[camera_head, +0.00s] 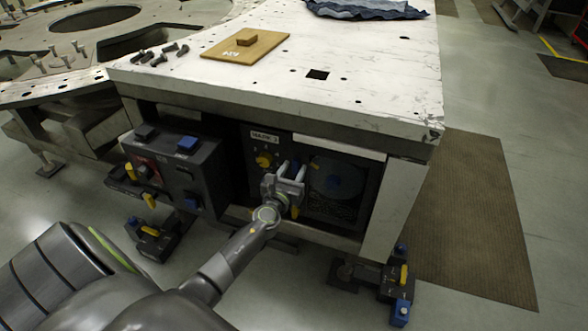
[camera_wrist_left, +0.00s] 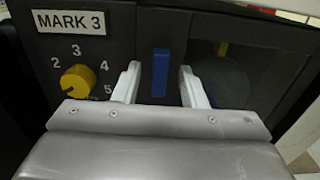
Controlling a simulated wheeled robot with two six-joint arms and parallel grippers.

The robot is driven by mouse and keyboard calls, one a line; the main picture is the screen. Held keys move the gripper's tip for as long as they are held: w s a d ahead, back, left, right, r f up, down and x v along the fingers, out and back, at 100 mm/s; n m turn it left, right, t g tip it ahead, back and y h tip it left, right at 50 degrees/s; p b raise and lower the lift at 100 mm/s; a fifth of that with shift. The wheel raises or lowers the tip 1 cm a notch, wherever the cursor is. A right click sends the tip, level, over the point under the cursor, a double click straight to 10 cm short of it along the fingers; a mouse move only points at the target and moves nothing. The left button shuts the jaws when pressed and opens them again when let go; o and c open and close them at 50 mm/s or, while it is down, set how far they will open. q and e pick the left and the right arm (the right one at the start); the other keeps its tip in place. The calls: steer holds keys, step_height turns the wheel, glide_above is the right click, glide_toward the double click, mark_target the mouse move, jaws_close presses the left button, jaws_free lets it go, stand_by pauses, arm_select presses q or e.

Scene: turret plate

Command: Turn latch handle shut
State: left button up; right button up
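A blue upright latch handle (camera_wrist_left: 160,72) sits on the dark front panel under the table. In the left wrist view it stands between the two pale fingers of my left gripper (camera_wrist_left: 160,86), with a gap on each side. In the head view, my left gripper (camera_head: 290,172) is at the panel and hides most of the handle. The gripper is open and not clamped on the handle. How far the fingertips reach past the handle is hard to tell. My right gripper is not in view.
Left of the handle are a yellow numbered dial (camera_wrist_left: 78,82) and a "MARK 3" label (camera_wrist_left: 70,21). A dark window (camera_head: 340,180) lies to the right. A control box (camera_head: 178,170) with blue and yellow parts is at left. The white tabletop (camera_head: 370,80) overhangs above.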

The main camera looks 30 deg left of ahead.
arm_select(q)
steer(key=shift+w+a, duration=0.1)
steer(key=shift+w, duration=0.4)
jaws_close()
